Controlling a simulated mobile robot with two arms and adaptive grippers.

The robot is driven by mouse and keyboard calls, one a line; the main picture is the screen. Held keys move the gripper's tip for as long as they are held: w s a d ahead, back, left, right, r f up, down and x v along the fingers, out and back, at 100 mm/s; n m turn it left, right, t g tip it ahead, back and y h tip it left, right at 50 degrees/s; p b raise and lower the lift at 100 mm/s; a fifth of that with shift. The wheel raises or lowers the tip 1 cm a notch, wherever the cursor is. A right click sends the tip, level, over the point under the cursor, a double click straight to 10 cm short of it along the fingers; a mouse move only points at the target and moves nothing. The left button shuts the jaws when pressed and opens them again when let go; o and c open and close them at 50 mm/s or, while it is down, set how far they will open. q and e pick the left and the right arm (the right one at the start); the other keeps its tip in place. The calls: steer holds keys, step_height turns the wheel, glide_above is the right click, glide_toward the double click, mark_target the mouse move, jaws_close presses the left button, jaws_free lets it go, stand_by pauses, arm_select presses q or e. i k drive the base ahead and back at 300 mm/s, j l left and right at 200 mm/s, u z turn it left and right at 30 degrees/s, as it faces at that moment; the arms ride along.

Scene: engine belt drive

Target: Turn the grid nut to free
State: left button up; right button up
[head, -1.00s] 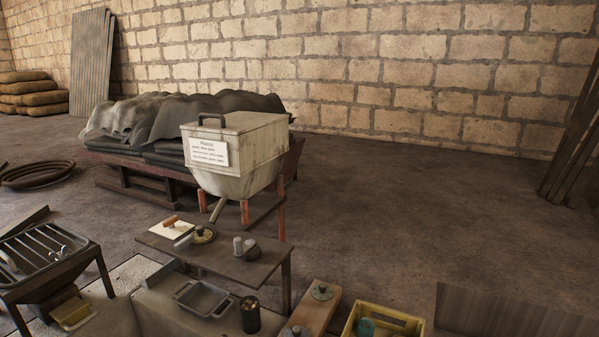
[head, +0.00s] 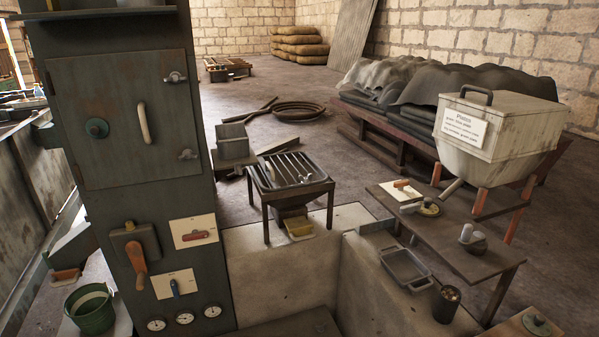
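A grid (head: 290,164) of parallel bars sits in a dark four-legged stand (head: 318,188) near the middle of the head view. A small pale metal part (head: 306,180) lies at the front right of the grid; it may be the nut, but it is too small to tell its shape or setting. A pale curved handle (head: 270,170) stands at the grid's left side. Neither of my grippers is in view.
A tall dark cabinet (head: 120,130) with a door, levers and gauges fills the left. A green bucket (head: 91,308) stands beside it. A pale wall-like block (head: 275,265) lies before the stand. A bench (head: 455,250) and white hopper (head: 500,130) stand right. Floor behind the stand is partly open.

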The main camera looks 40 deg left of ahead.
mark_target(305, 181)
steer(key=u, duration=1.1)
